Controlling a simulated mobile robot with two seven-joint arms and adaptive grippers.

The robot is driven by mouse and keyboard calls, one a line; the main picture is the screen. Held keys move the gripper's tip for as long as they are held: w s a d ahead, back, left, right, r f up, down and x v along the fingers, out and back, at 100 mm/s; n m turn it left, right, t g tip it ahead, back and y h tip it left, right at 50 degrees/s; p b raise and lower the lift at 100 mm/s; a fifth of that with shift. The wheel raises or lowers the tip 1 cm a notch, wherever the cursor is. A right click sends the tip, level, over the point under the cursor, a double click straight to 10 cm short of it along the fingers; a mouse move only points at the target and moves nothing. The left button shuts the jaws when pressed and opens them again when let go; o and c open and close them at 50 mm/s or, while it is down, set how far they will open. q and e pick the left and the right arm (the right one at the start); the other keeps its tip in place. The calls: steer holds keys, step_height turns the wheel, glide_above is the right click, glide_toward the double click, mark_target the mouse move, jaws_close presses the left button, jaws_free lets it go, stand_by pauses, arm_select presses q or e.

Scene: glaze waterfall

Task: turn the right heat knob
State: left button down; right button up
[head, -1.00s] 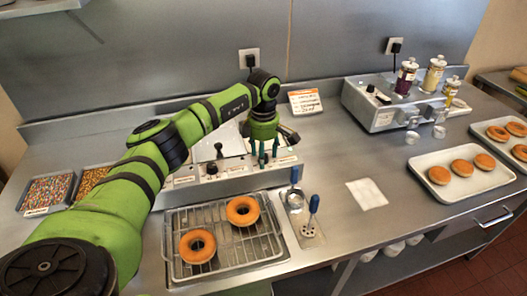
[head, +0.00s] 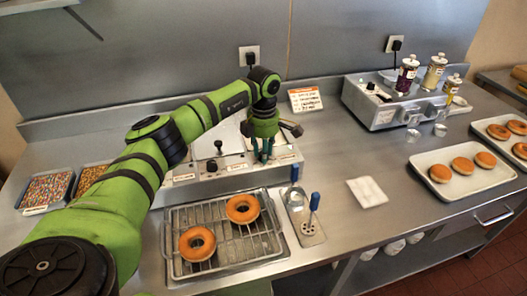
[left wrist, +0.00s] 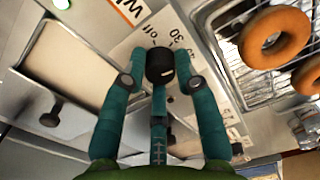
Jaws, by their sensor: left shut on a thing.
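The glaze machine (head: 225,168) stands behind the donut rack, with dark knobs on its front panel. Its left knob (head: 212,165) is in plain sight in the head view. My left gripper (head: 264,152) is at the right end of the panel, pointing down. In the left wrist view the right heat knob (left wrist: 160,66), black and round, sits between the teal fingertips of my left gripper (left wrist: 160,80), which are shut on it. A dial scale (left wrist: 175,42) with "off" and "30" shows beside it. In the head view the fingers hide this knob. My right gripper is out of view.
A wire rack (head: 222,232) with two donuts stands in front of the machine, beside a utensil holder (head: 307,230). Sprinkle trays (head: 45,188) are at left. A second machine (head: 385,105) with jars and a donut tray (head: 462,178) are at right.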

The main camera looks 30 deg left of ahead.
arm_select(q)
steer(key=n, duration=0.3)
steer(key=shift+n, duration=0.4)
steer(key=n, duration=0.3)
steer(key=shift+n, duration=0.3)
steer(key=n, duration=0.4)
steer(key=shift+n, duration=2)
steer(key=c, duration=0.9)
jaws_free()
steer(key=shift+c, duration=0.2)
step_height(320, 180, up, 12)
